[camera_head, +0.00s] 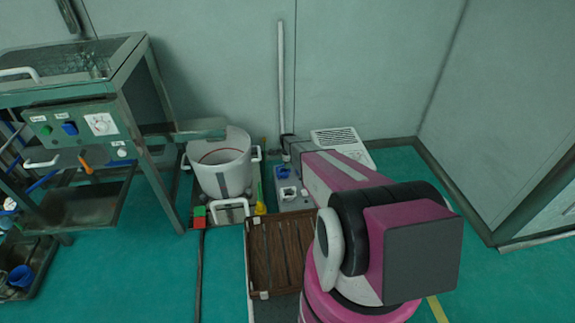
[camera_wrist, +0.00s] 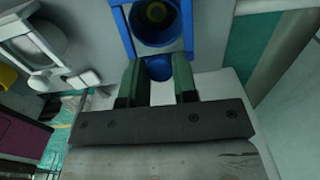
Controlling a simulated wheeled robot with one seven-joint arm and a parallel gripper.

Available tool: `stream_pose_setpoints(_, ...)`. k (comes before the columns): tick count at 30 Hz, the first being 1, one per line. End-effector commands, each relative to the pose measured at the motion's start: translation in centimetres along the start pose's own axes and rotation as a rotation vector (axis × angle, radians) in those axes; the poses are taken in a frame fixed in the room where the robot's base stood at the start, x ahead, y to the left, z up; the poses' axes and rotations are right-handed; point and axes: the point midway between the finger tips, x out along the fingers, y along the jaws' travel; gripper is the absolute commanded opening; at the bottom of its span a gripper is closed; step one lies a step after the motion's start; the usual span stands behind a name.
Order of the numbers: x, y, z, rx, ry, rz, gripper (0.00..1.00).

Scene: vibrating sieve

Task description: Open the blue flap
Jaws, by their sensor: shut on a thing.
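In the wrist view, my gripper (camera_wrist: 158,78) has its two green fingers on either side of a small rounded blue part (camera_wrist: 158,68), which looks like the edge of the blue flap. The fingers are shut on it. Just beyond it is a blue frame (camera_wrist: 188,25) around a round blue opening (camera_wrist: 155,32) with a dark inside. I cannot tell how far the flap is turned. In the head view, the blue socket (camera_head: 283,172) sits on a grey box by the wall. My pink arm reaches over towards it and its tip is hard to make out.
A white bucket (camera_head: 222,180) stands left of the socket box, near a green-framed machine (camera_head: 100,125) with a control panel. A brown slatted crate (camera_head: 275,215) lies in front. A white vented unit (camera_head: 343,140) is behind the arm. Green floor is clear on the right.

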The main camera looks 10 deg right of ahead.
Motion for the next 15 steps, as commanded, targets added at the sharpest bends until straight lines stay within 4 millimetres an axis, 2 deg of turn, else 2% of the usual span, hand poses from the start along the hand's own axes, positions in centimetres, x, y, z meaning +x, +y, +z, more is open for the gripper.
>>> stream_pose_setpoints(8,-0.6,0.0,0.7,-0.002,0.085,0.000,0.00)
stream_pose_setpoints(15,-1.5,-0.1,1.9,-0.004,0.255,-0.001,0.00)
